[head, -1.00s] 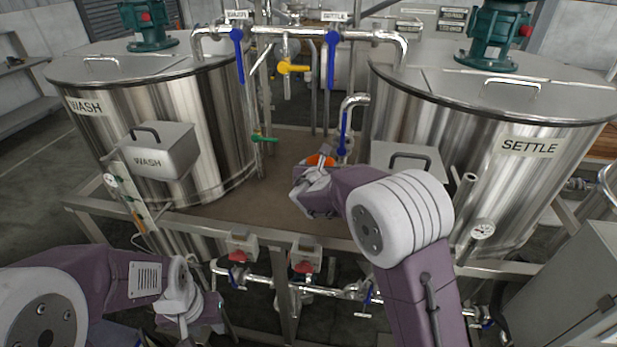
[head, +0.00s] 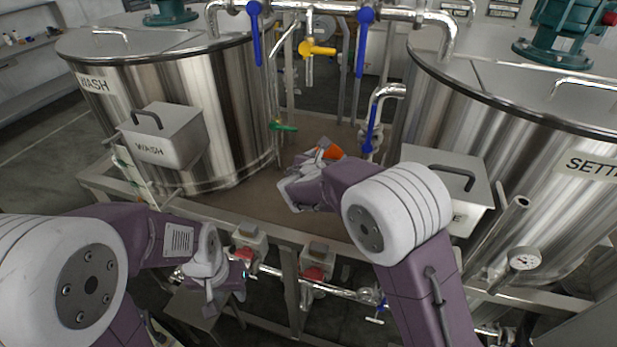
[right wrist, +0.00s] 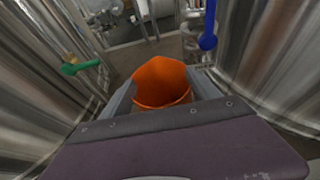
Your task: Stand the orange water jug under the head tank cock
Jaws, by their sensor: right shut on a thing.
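The orange water jug (head: 330,153) is in my right gripper (head: 318,158), over the brown deck between the two steel tanks. In the right wrist view the jug (right wrist: 160,82) sits between the two grey fingers, which are shut on it. My own gripper and forearm hide much of it in the head view. A yellow-handled cock (head: 317,48) hangs from the overhead pipe, above and behind the jug. A green-handled cock (head: 283,127) and a blue-levered bent pipe (head: 372,130) flank the jug. No readable label shows which is the head tank cock. My left gripper (head: 212,290) hangs low at front left; its fingers are unclear.
The WASH tank (head: 215,120) stands left and the SETTLE tank (head: 500,130) right, each with a grey box on its front. A metal frame rail (head: 225,208) edges the deck (head: 235,200). Red-handled valves and pipes run below it. Bare deck lies left of the jug.

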